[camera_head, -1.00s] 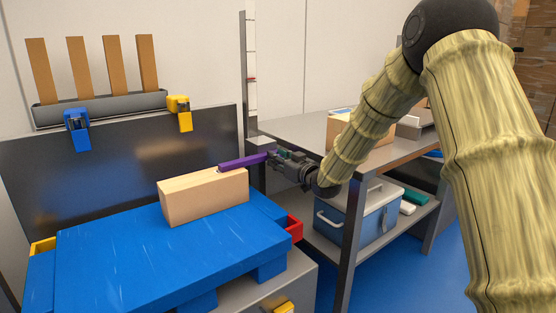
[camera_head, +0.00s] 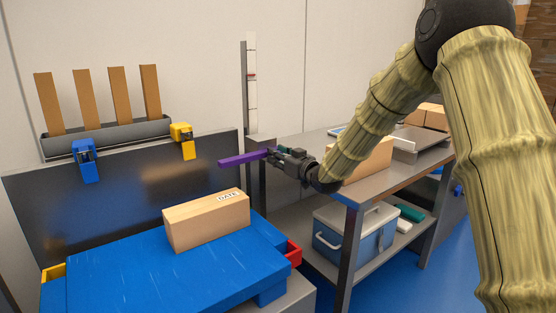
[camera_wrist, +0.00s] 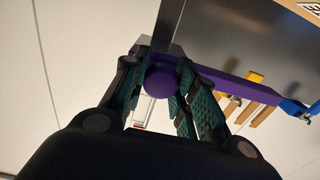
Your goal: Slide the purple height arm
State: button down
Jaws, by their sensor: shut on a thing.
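A clear gap shows between the arm and the block's top. My gripper (camera_head: 272,154) is at the arm's right end. In the wrist view, the fingers of my gripper (camera_wrist: 165,80) are shut on the round purple knob (camera_wrist: 161,81) of the height arm. The purple bar (camera_wrist: 235,85) runs off to the right behind the fingers.
The block lies on a blue tub or pallet (camera_head: 130,275). A dark panel (camera_head: 125,180) with blue and yellow clips stands behind it. A metal table (camera_head: 385,183) with boxes is at right, with a blue cooler (camera_head: 352,240) on its lower shelf.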

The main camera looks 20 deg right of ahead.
notch_tip(320, 180, up, 9)
jog(key=p, duration=0.5)
jog(key=shift+d+f, duration=0.1)
jog(key=shift+w, duration=0.1)
jog(key=c, duration=1.2)
grip_release()
jog(key=shift+o, duration=0.5)
jog(key=shift+f, duration=0.1)
jog(key=v, duration=1.2)
